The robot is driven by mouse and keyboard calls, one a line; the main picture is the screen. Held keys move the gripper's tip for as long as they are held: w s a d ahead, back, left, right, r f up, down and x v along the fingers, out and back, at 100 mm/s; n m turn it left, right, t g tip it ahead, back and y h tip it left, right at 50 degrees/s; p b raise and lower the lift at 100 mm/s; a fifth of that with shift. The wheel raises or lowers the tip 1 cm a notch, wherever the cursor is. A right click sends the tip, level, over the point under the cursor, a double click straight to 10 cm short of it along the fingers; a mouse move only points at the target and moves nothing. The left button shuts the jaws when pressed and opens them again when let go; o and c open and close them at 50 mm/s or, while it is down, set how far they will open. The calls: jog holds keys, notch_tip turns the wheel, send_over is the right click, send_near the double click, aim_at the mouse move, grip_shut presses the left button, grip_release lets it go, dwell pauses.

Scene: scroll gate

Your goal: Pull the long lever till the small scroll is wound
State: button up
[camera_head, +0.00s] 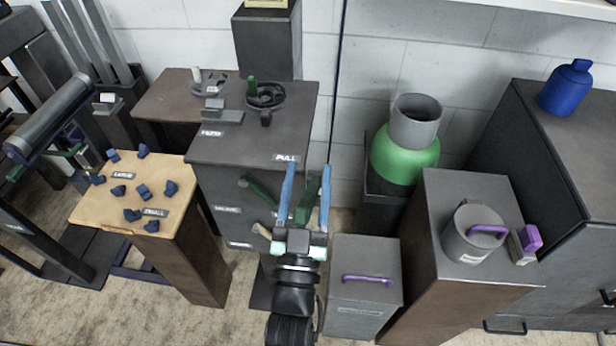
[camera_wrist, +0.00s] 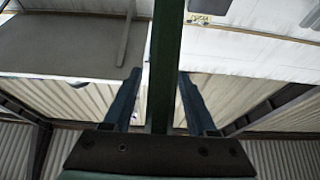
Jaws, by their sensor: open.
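My gripper (camera_head: 308,178) is open, with its blue fingers pointing up in front of the dark cabinet marked PULL. A green bar shows between the fingers (camera_head: 309,200), and another green bar (camera_head: 260,191) slants at the cabinet's front to the left. In the wrist view a long dark green bar (camera_wrist: 166,60) runs between the two open fingers, with gaps visible on both sides. I take it for the long lever, but cannot be sure. A dark roller (camera_head: 48,115) lies on a frame at the far left. I cannot make out which part is the small scroll.
A wooden-topped stand (camera_head: 100,205) with several blue pieces stands left of the cabinet (camera_head: 240,150). A grey box (camera_head: 365,260) with a purple handle is close to my gripper's right. A green vessel (camera_head: 405,158) and a brown pedestal (camera_head: 435,250) stand further right.

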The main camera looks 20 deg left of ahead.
grip_shut()
dwell(1.4)
